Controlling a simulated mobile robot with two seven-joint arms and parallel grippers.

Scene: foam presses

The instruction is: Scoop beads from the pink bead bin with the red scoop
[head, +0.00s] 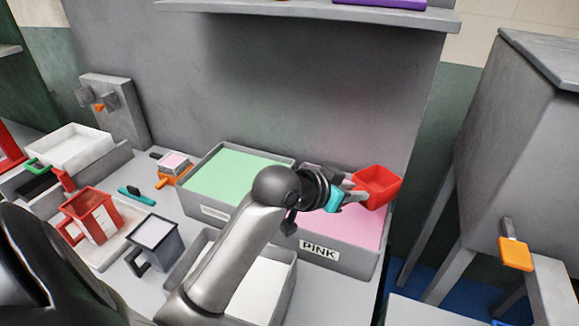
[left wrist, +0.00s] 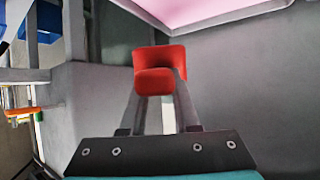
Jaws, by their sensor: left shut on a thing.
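The red scoop (head: 378,185) is held by my left gripper (head: 352,194) over the back right part of the pink bead bin (head: 318,250). Pink beads (head: 362,229) fill the bin, and a label on its front reads PINK. The scoop's open side faces up in the head view, and I see no beads in it. In the left wrist view the red scoop (left wrist: 160,72) shows at the tips of my left gripper's fingers (left wrist: 158,100). Whether the scoop touches the beads cannot be told. My arm hides the bin's left part. My right gripper is not in view.
A bin of green beads (head: 232,172) stands left of the pink one, and a bin of white beads (head: 266,282) in front. A red container (head: 92,216) and a grey cup (head: 154,240) stand further left. A wall rises behind the bins, with a shelf (head: 310,14) above.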

